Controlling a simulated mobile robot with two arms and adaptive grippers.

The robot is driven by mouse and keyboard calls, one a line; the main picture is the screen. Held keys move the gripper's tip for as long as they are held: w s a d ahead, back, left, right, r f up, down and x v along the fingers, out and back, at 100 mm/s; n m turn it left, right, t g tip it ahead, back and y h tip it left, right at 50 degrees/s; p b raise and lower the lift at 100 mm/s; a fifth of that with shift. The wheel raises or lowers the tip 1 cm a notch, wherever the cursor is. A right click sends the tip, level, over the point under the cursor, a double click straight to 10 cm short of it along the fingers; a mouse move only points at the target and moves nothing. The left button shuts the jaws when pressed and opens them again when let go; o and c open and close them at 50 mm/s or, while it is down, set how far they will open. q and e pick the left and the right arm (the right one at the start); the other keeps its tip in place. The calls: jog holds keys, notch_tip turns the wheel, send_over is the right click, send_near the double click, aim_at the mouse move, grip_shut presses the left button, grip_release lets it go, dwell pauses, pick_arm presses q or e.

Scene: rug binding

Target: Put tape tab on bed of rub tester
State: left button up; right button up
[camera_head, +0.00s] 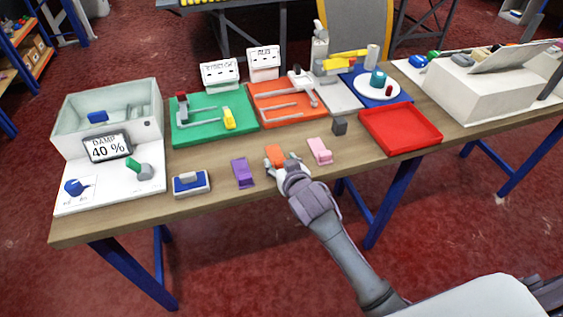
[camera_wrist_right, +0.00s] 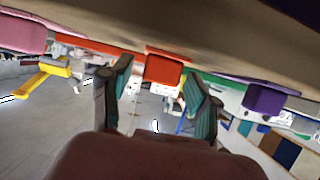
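Three small tabs lie in a row along the table's front: purple (camera_head: 242,173), orange (camera_head: 275,155) and pink (camera_head: 320,151). I cannot read which one is tape. My right gripper (camera_head: 284,168) is at the orange tab. In the right wrist view, which looks upside down, the fingers (camera_wrist_right: 158,95) are open and apart, with the orange tab (camera_wrist_right: 163,68) beyond and between them. Contact does not show. An orange base (camera_head: 285,110) with a grey arm stands behind, under a sign (camera_head: 264,62) that seems to read RUB. My left gripper is out of view.
A green base (camera_head: 208,132) with a yellow piece stands left of the orange one. A red tray (camera_head: 400,130) and small dark block (camera_head: 339,126) are to the right. A blue-topped pad (camera_head: 191,183) and the DAMP box (camera_head: 108,110) are left.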

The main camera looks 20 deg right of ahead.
jog(key=shift+r, duration=0.1)
